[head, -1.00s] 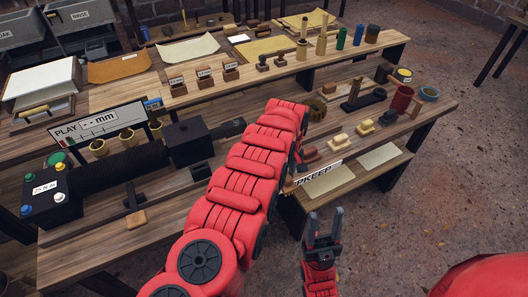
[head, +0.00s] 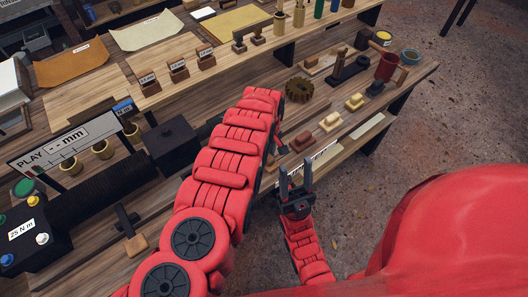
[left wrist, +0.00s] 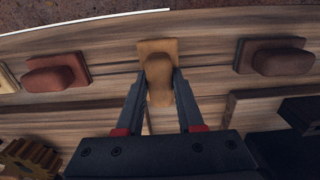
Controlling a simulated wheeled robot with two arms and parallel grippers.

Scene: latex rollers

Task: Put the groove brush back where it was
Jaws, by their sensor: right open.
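A tan wooden block-handled brush (left wrist: 158,70) sits between the fingers of my left gripper (left wrist: 160,85) in the left wrist view. Both fingers lie against its handle, which points toward the camera across the bench boards; I cannot tell whether its square base rests on the bench or hovers just above. Its handle is turned crosswise to its neighbours. My right gripper (head: 295,185) is open and empty, in front of the bench edge.
A dark red brush (left wrist: 55,75) lies left of the tan one and a brown brush (left wrist: 276,60) right. A toothed gear (head: 299,90), cream brush (head: 330,120) and yellow brush (head: 355,101) share the lower bench. A red mug (head: 387,66) stands near its far end.

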